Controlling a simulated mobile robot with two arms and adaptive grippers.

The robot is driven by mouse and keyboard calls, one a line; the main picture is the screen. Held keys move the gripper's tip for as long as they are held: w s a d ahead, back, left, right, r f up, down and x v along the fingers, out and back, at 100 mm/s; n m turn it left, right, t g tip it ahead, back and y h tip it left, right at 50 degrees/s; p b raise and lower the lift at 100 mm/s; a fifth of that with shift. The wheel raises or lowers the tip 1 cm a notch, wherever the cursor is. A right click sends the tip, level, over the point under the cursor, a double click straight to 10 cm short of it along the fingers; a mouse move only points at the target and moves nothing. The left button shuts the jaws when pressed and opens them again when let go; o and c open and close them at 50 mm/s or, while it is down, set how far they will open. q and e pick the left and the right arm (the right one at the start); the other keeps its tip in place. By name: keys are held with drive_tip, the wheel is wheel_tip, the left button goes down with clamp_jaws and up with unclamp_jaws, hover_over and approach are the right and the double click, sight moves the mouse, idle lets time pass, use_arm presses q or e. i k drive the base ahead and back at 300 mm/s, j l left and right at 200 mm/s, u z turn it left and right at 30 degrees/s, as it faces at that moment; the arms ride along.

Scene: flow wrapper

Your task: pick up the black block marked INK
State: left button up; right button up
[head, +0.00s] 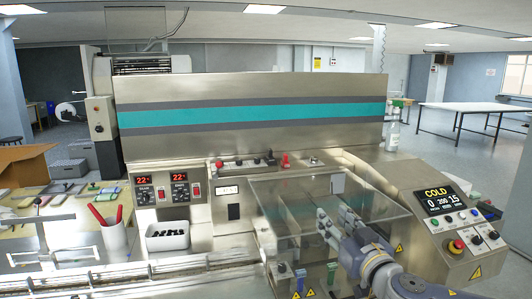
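I cannot read the marking INK anywhere in the head view. Small dark blocks stand at the bottom centre: one (282,270) at the left, one (300,281) beside it, and one (332,273) further right below my gripper. Which of them, if any, is the INK block I cannot tell. My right gripper (331,211) reaches in from the lower right, over the clear-covered part of the machine. Its two fingers look apart, with nothing seen between them. My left gripper is not in view.
A clear guard (285,212) lies around my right gripper. A control panel (445,200) reading COLD stands to the right. A white bin (167,237) with dark pieces and a white cup (114,238) with red pens stand left. A cardboard box (22,165) is far left.

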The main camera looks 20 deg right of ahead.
sight(270, 157)
drive_tip(key=i+l, duration=0.1)
drive_tip(key=i, duration=1.35)
